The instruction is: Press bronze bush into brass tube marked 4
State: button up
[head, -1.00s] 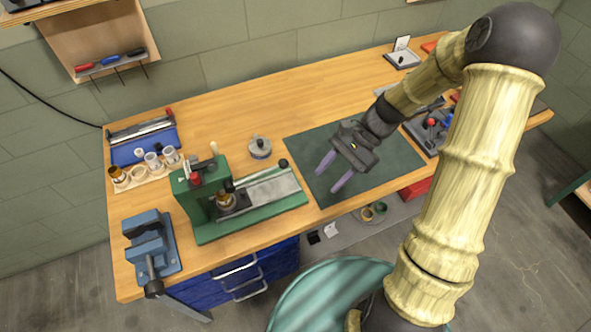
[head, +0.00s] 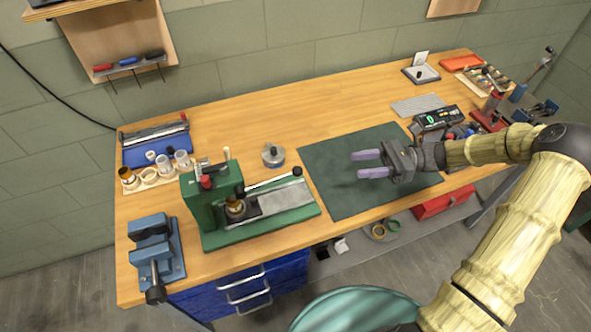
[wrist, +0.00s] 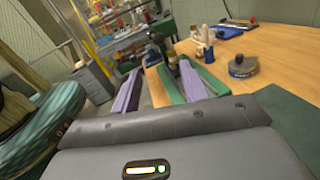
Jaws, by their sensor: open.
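A brass-coloured part (head: 236,207) stands in the green press (head: 213,205) on the bench, under the press head. I cannot tell whether it is a tube, a bush or both together. Another brass-coloured piece (head: 128,176) stands at the left end of the wooden rack (head: 150,181), beside paler rings and cups. No number 4 is readable. My gripper (head: 368,163) is open and empty above the dark green mat (head: 330,192), fingers pointing left toward the press and apart from it. Its two purple fingers also show in the wrist view (wrist: 160,82), with the press beyond them.
A blue vice (head: 155,252) stands at the front left. A round grey tin (head: 273,155) sits behind the press. The press lever lies over its right side. A digital readout (head: 436,118) and tools crowd the right end. Much of the mat is clear.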

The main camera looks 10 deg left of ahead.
aim_at(297, 171)
jog(key=p+x, duration=0.4)
jog(key=x, duration=1.2)
jog(key=shift+s+a, duration=0.25)
jog(key=shift+a, duration=0.05)
grip_shut()
